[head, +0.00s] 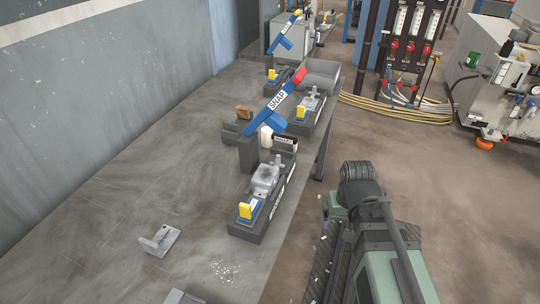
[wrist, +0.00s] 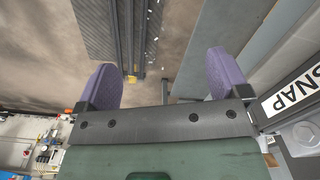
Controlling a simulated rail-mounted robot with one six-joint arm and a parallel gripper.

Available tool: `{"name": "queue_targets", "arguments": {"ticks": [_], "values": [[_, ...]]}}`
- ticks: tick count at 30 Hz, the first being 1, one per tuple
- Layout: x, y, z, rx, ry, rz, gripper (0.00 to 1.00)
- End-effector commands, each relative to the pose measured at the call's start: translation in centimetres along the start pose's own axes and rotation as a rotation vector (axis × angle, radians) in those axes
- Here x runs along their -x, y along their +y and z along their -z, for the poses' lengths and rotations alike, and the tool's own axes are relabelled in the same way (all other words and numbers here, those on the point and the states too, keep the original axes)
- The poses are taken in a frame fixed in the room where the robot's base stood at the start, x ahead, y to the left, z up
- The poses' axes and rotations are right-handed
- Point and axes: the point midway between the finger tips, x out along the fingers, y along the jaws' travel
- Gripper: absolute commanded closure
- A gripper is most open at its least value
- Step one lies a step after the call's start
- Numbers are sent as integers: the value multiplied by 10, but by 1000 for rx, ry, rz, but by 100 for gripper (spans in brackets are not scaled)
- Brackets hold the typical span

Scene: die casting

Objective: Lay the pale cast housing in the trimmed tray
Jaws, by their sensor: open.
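The SNAP lever (head: 275,103) with a red end rises over the bench. A loose pale bracket (head: 159,240) lies at the front left, near scattered white bits (head: 226,270). A grey edge (head: 183,297) is cut off at the bottom. The left bench is mostly clear.

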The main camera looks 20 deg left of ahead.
Motion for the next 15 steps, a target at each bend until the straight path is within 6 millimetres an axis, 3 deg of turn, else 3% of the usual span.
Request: {"name": "queue_targets", "arguments": {"ticks": [1,3,6,8,9,11,15], "values": [[69,-35,26,39,0,0,6],[112,-85,52,57,0,0,6],[159,-157,82,23,0,0,6],[177,-195,100,-37,0,0,6],[175,-213,116,-122,1,0,6],[158,-210,123,-244,0,0,6],[156,-207,118,-337,0,0,6]]}}
